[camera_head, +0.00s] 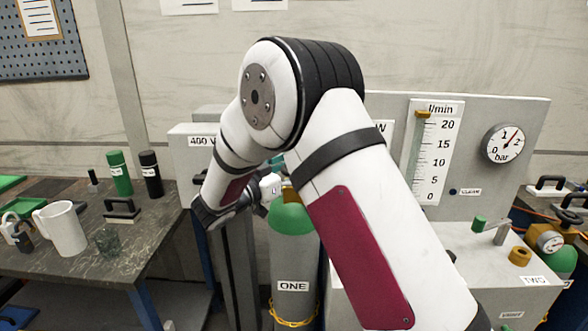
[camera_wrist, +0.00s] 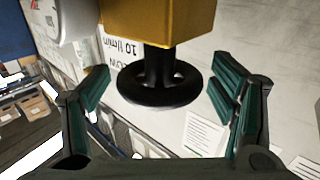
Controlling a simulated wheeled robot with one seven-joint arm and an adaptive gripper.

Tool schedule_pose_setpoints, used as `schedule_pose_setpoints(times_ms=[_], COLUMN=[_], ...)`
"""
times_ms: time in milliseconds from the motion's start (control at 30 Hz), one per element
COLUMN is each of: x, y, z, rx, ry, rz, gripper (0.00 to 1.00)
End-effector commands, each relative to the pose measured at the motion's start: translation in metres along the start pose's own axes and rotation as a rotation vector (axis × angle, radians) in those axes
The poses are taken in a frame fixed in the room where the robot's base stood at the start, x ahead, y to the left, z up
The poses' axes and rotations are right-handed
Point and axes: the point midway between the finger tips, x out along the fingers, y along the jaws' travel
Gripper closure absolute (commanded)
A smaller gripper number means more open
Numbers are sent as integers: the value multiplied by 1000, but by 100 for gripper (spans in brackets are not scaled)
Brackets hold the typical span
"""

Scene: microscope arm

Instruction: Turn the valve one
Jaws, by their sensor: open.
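The cylinder labelled ONE (camera_head: 292,260) stands behind my arm in the head view, with a green shoulder and a little brass (camera_head: 290,196) above it. In the wrist view a black handwheel (camera_wrist: 158,96) sits on a short black stem under a brass block (camera_wrist: 158,22). My gripper (camera_wrist: 161,80) is open, with a teal-padded finger on each side of the handwheel. Gaps show between the wheel and both fingers, so no touch is visible. In the head view my arm hides most of the gripper and the valve.
A grey panel carries a flow scale (camera_head: 434,150) and a round bar gauge (camera_head: 504,145). A second unit labelled TWO (camera_head: 533,281) stands at right. The dark bench (camera_head: 95,275) at left holds a white jug (camera_head: 62,229), a glass (camera_head: 108,241) and green and black bottles.

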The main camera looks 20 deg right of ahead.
Motion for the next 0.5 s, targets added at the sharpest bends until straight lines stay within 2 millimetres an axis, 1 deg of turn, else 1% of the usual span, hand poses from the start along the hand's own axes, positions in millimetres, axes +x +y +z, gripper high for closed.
schedule_pose_setpoints(times_ms=[167,400,500], x=[-23,-72,-90], y=[-1,-1,-1], z=[0,0,0], rx=[0,0,1], ry=[0,0,1], rz=[-5,-5,-5], gripper=[21,21,21])
